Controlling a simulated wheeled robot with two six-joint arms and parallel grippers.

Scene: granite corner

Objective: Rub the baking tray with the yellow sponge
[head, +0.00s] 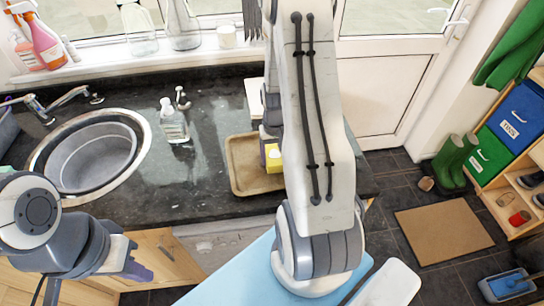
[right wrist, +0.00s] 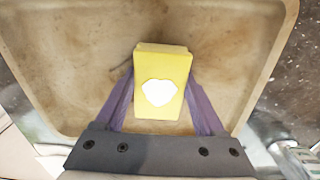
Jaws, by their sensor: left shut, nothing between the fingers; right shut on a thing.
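The baking tray (head: 240,176) is a brown, stained, shallow tray lying on the dark counter right of the sink. It fills much of the right wrist view (right wrist: 60,60). My right gripper (head: 270,148) is shut on the yellow sponge (head: 274,160) over the tray. In the right wrist view the sponge (right wrist: 160,65) sits between the purple fingers, with a pale patch on its face. I cannot tell whether it touches the tray. My right arm hides the tray's right part in the head view. My left gripper (head: 138,270) is shut and empty, low at the left by the cabinet front.
A round sink (head: 92,160) is left of the tray, with a clear soap bottle (head: 173,122) between them. Bottles and a glass stand on the windowsill. Green boots (head: 455,160), a doormat (head: 445,230) and a shelf are on the right. The counter just left of the tray is clear.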

